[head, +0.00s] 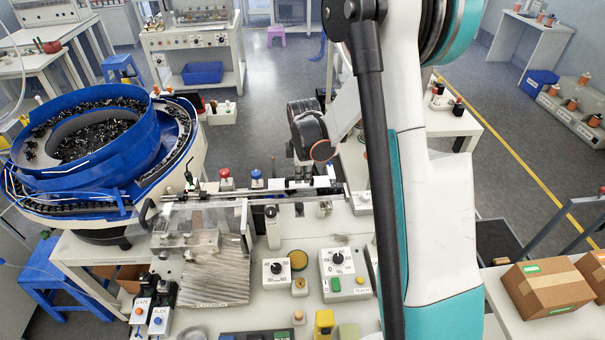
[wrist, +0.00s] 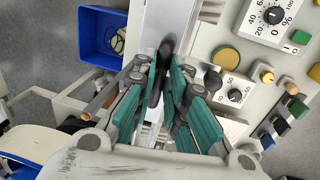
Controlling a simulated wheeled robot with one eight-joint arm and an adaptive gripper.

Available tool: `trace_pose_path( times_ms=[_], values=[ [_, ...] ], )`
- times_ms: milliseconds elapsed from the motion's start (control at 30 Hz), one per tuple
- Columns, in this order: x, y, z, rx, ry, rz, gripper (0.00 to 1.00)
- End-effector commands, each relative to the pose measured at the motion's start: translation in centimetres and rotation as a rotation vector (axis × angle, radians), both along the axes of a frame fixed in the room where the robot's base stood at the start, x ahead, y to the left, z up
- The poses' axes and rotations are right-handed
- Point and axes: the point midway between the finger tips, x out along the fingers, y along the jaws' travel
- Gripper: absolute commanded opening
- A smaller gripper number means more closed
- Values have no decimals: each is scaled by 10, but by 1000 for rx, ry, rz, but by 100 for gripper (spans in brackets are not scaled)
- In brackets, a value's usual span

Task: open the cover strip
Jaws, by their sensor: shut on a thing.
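The cover strip appears to be the long narrow strip (head: 245,198) on the feed rail, running across the bench from the bowl feeder to the right. My gripper (head: 302,172) is above the right part of this rail, its fingertips small and partly hard to make out. In the wrist view my gripper (wrist: 166,75) has its green-padded fingers closed around a dark rounded handle (wrist: 166,46). A pale rail (wrist: 173,18) runs beneath the fingers. I cannot tell whether the strip is lifted; its join with the handle is hidden by the fingers.
A blue bowl feeder (head: 90,140) full of dark parts stands at the left. Dial boxes (head: 345,272), buttons and a clear guard (head: 205,225) crowd the bench in front of the rail. A blue bin (wrist: 100,38) shows beside the bench. Cardboard boxes (head: 548,288) stand at the right.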

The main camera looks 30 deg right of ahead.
Motion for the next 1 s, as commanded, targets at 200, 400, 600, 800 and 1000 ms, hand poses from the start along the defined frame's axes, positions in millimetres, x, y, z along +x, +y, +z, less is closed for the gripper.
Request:
trace_pose_path(
  times_ms=[200,400,600,800,1000],
  values=[
    [5,-2,2,19,45,0,0],
    [16,-7,4,51,120,0,0],
    [33,-14,6,49,117,1,0],
    [51,-21,5,49,116,1,0],
    [66,-28,2,47,116,2,0]
  ],
)
